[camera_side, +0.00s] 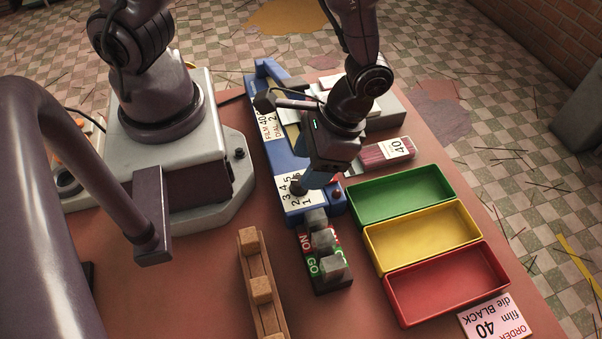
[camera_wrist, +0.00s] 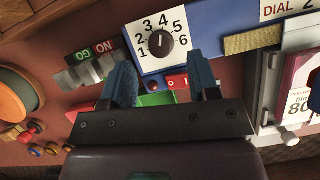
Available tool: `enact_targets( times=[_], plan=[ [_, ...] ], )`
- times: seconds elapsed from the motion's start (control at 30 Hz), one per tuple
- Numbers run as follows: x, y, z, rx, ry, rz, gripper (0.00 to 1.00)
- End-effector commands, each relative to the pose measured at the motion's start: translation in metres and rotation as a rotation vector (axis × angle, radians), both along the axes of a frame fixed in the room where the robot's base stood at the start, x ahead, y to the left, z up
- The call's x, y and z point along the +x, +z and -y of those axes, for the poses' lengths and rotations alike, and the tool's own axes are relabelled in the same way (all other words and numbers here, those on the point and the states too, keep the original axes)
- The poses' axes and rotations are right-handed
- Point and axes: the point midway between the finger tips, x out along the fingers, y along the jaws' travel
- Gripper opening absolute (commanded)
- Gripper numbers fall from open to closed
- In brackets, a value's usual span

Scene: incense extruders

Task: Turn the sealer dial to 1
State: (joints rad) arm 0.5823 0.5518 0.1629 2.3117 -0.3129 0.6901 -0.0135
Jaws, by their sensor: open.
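The sealer dial (camera_wrist: 160,43) is a round dark knob on a white plate (camera_wrist: 135,36) numbered 1 to 6 in the wrist view. Its small white mark appears to point up, near 4, but it is too small to be sure. In the side view the numbered plate (camera_side: 289,208) lies at the near end of the blue sealer (camera_side: 281,160), and my gripper partly covers it. My gripper (camera_wrist: 161,72) is open, its two blue fingers apart with nothing held between them. The fingers appear just short of the dial in the wrist view. Any contact cannot be told.
A GO/NO GO block (camera_side: 316,272) with grey pieces stands close to the plate. Green (camera_side: 400,195), yellow (camera_side: 422,238) and red (camera_side: 445,284) trays sit at the right. A wooden rack (camera_side: 263,288) and order card (camera_side: 492,318) lie nearer. Bare table shows left of the rack.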

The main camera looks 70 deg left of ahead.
Motion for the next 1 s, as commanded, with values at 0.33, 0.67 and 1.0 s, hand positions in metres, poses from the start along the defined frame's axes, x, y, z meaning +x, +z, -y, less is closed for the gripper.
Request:
enact_targets(
  times=[0.33,0.67,1.0],
  plan=[
    [-0.015,-0.036,-0.002,0.001,0.001,-0.001,0.55],
    [-0.015,-0.038,-0.002,0.000,0.000,0.001,0.48],
    [-0.015,-0.038,-0.002,0.000,0.003,0.001,0.06]
  ],
)
